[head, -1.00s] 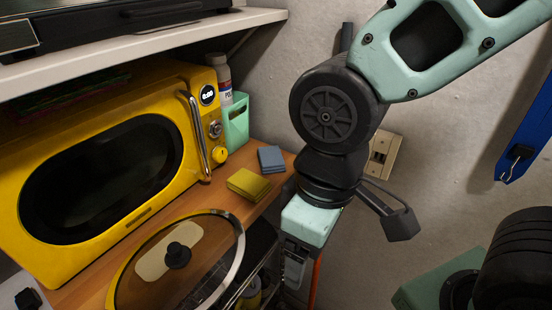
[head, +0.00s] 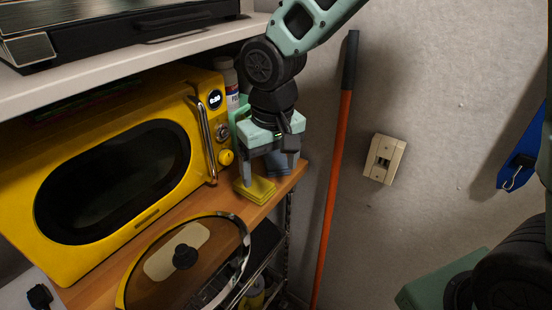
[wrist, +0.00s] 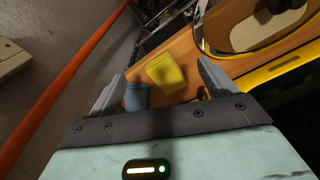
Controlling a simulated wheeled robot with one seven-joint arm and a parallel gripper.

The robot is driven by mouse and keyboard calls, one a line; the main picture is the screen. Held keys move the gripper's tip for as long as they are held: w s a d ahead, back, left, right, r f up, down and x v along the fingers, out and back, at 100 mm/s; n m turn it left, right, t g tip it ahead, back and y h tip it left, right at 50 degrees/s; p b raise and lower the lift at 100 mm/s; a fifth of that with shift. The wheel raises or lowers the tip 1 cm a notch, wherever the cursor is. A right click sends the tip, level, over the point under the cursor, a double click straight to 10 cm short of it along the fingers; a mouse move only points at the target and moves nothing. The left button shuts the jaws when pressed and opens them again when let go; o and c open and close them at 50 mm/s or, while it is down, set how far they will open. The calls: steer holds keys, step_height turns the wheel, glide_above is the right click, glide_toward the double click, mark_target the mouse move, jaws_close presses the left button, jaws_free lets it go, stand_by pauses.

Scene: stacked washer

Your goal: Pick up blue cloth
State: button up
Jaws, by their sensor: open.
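The folded blue cloth (head: 278,164) lies on the wooden shelf near its right end, partly hidden behind my gripper in the head view. The folded yellow cloth (head: 259,190) lies just in front of it. My gripper (head: 268,175) is open and points down over the two cloths, with nothing held. In the wrist view the blue cloth (wrist: 136,97) is close beside the left finger of my gripper (wrist: 162,84). The yellow cloth (wrist: 165,73) shows farther out, between the fingers. I cannot tell whether a fingertip touches either cloth.
The yellow microwave (head: 120,165) stands to the left, with a mint holder (head: 240,108) and bottle (head: 228,78) beside it. The white upper shelf (head: 130,52) overhangs. An orange-handled pole (head: 334,190) leans at the right.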

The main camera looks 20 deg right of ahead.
mark_target(276, 159)
steer(key=w+d+f+m, duration=0.1)
steer(key=w+d, duration=0.1)
steer(key=w, duration=0.2)
steer(key=w+d+m, duration=0.1)
steer(key=w, duration=0.3)
steer(key=w+d+f+m, duration=0.1)
steer(key=w+d+m, duration=0.1)
steer(key=w, duration=0.2)
steer(key=shift+w+d+f+t+p, duration=0.3)
steer(key=shift+w+d+f+p, duration=0.05)
steer(key=shift+p, duration=0.05)
steer(key=shift+w+d+f, duration=0.2)
steer(key=shift+w, duration=0.1)
steer(key=shift+w+d+f+p, duration=0.1)
steer(key=shift+w+f+p, duration=0.15)
steer(key=shift+f+p, duration=0.65)
steer(key=shift+w+a+f+p, duration=0.1)
steer(key=shift+w+f+p, duration=0.15)
steer(key=shift+f, duration=1.25)
steer(key=shift+w+d+f+p, duration=0.1)
steer(key=shift+w+f+p, duration=0.3)
steer(key=shift+f, duration=0.8)
steer(key=shift+s, duration=0.1)
steer(key=c, duration=1.1)
steer(key=shift+c, duration=0.2)
steer(key=shift+r, duration=0.1)
